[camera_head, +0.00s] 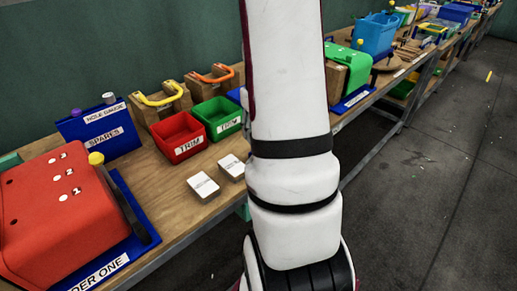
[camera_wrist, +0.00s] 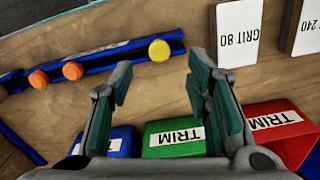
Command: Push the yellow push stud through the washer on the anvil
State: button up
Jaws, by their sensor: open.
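In the wrist view a round yellow stud head (camera_wrist: 159,50) sits at the right end of a blue rail (camera_wrist: 115,59). Two orange heads (camera_wrist: 73,70) sit further left along it. My gripper (camera_wrist: 158,78) is open and empty, its two fingers apart, with the yellow head beyond and between them in the picture. It does not touch the yellow head as far as I can tell. I cannot make out a washer or an anvil in either view. In the head view my arm hides the gripper and the part of the bench behind it.
Red (camera_head: 180,137) and green (camera_head: 217,118) TRIM bins stand on the bench, near two white-labelled blocks (camera_head: 203,186). A red machine with a yellow knob (camera_head: 96,158) stands front left. A green machine (camera_head: 347,69) stands right of my arm.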

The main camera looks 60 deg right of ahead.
jog(key=f, duration=0.4)
jog(key=shift+s+f, duration=0.2)
jog(key=shift+f, duration=0.2)
jog(key=c, duration=0.8)
